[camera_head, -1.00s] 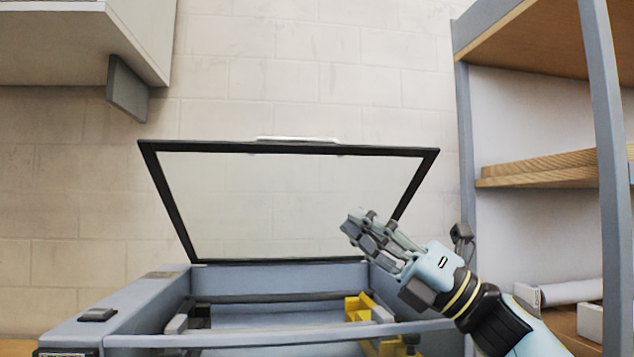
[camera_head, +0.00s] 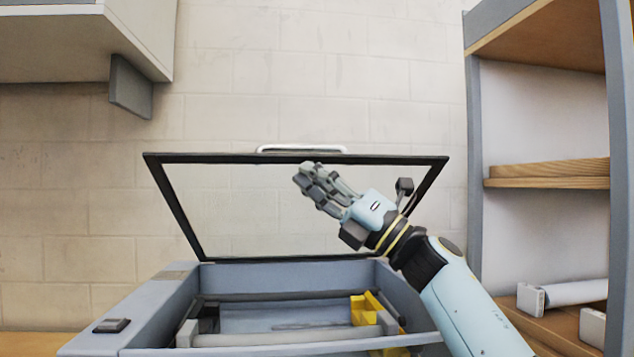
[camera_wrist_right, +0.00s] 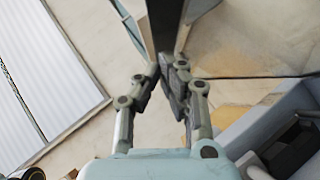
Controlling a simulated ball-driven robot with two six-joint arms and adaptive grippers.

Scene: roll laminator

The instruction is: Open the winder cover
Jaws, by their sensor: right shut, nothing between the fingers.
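The winder cover, a clear panel in a black frame (camera_head: 172,205), stands raised at the back of the grey-blue machine (camera_head: 150,305). A white handle (camera_head: 301,149) sits along its top edge. My right gripper (camera_head: 308,178) is shut and empty, in front of the panel's upper middle in the head view and below the handle. Whether it touches the panel cannot be told. In the right wrist view the fingertips (camera_wrist_right: 163,78) are close together, with a dark bar (camera_wrist_right: 165,22) just beyond them. My left gripper is in neither view.
The open machine holds a roller (camera_head: 285,337) and yellow parts (camera_head: 365,308). A shelf unit (camera_head: 474,160) stands at the right, with a white roll (camera_head: 572,292) on its lower shelf. A wall cabinet (camera_head: 80,45) hangs at the upper left.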

